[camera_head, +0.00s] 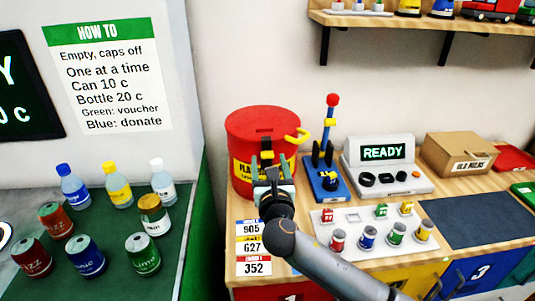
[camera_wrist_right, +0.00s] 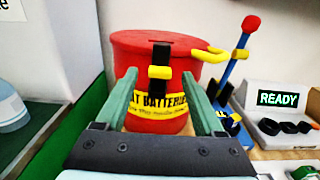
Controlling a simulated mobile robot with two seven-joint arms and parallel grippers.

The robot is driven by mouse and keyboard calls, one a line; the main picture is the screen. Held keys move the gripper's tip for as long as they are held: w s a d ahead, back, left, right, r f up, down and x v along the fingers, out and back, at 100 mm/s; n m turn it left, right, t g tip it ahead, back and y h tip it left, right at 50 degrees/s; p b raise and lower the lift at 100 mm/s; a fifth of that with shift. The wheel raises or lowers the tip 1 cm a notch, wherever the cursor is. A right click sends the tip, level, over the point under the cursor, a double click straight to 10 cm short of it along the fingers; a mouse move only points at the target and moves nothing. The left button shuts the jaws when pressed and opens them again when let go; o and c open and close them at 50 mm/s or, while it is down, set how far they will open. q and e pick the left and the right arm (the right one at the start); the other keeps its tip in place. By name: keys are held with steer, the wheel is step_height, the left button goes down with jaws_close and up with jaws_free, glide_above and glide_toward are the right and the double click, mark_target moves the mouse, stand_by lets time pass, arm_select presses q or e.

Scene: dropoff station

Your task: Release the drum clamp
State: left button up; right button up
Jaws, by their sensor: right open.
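A red drum (camera_head: 246,128) with a yellow label stands on the wooden bench, and it fills the middle of the right wrist view (camera_wrist_right: 127,50). Its clamp, a black strap with a yellow catch (camera_wrist_right: 160,72), is on the front of the drum. A yellow handle (camera_wrist_right: 205,55) sticks out at the drum's upper right. My right gripper (camera_wrist_right: 160,100) is open, with its two green fingers on either side of the clamp in the picture. In the head view my right gripper (camera_head: 271,172) is in front of the drum and hides part of it. I cannot tell whether it touches. My left gripper is not in view.
A blue stand with a red-topped lever (camera_head: 332,100) is right of the drum. Beside it is a grey device with a READY screen (camera_head: 383,151). A white tray (camera_head: 350,240) holds small coloured pieces. Bottles and cans stand on the green counter (camera_head: 110,220) at left.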

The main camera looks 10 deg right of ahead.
mark_target(268, 157)
steer(key=shift+w, duration=1.8)
jaws_close()
steer(key=shift+f, duration=0.1)
